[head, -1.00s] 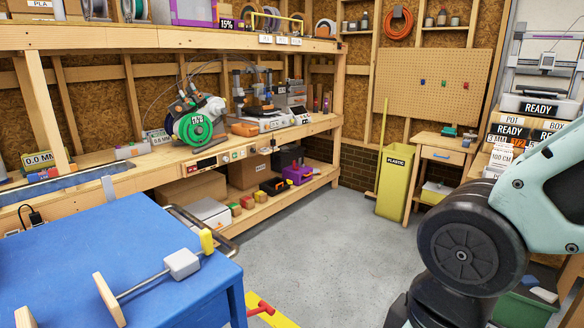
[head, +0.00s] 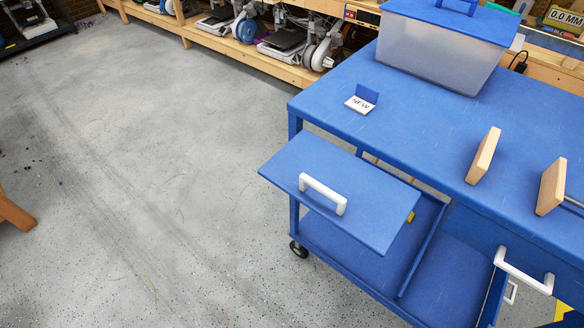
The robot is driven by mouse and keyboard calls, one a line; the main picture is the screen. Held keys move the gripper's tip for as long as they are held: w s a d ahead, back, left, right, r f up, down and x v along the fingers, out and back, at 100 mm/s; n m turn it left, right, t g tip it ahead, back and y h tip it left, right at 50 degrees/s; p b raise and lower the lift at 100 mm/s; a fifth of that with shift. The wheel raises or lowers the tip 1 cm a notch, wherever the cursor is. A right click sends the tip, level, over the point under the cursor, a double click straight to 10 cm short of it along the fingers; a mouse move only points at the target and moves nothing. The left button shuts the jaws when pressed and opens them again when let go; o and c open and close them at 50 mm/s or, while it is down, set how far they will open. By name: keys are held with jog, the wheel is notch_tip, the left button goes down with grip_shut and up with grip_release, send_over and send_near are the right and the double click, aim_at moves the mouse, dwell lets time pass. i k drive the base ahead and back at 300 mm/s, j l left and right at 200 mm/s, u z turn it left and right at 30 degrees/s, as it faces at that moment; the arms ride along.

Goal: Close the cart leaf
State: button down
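A blue cart (head: 425,110) stands at the right in the head view. A blue flat panel (head: 335,225) with a white bar handle (head: 322,194) sticks out from the cart's front, below the top and above the lower shelf; it looks like the leaf, standing open. I cannot tell how either panel is hinged. My gripper is not in view.
On the cart top are a clear bin with a blue lid (head: 440,60), a small sign reading NEW (head: 360,104) and two wooden blocks (head: 483,155). A caster (head: 298,249) shows below. The grey floor (head: 130,180) left of the cart is wide and clear. A printer bench (head: 215,45) runs behind.

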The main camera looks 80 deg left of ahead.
aim_at(370, 206)
jog(key=u, duration=1.9)
jog(key=l+u, duration=0.5)
jog(key=i+l, duration=0.05)
